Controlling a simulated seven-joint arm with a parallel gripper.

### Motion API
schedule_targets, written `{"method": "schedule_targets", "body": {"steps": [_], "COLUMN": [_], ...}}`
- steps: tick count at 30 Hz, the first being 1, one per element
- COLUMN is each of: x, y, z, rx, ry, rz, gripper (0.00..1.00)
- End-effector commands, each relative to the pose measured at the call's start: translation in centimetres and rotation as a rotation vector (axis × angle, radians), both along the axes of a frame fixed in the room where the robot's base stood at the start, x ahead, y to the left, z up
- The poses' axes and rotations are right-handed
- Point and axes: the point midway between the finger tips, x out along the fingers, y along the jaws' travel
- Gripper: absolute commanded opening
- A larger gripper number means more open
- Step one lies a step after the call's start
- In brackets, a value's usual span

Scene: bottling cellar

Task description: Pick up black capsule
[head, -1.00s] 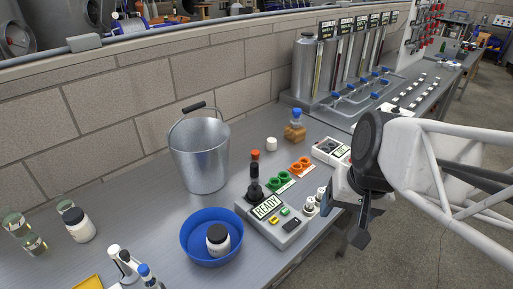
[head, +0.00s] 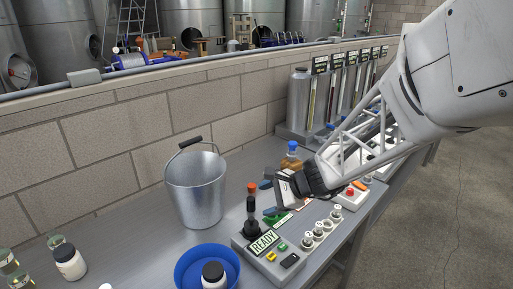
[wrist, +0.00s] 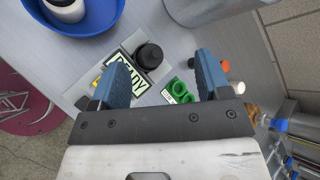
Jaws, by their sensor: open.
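A black, round-topped upright piece (head: 250,226), which looks like the black capsule, stands at the back of the grey READY device (head: 263,243).
A metal bucket (head: 194,190) stands close behind the device. A blue bowl (head: 180,270) with a black-lidded white jar (head: 214,277) is at the front left. White-topped pieces (head: 318,235) and a blue-capped amber bottle (head: 291,158) stand to the right.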

Motion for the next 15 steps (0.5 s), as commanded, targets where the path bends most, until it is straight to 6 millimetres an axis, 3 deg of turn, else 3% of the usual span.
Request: {"method": "schedule_targets", "body": {"steps": [15], "x": [12.7], "y": [2.0], "z": [-9.6], "rx": [0.369], "ry": [0.296], "rz": [-0.501], "gripper": [0.7]}}
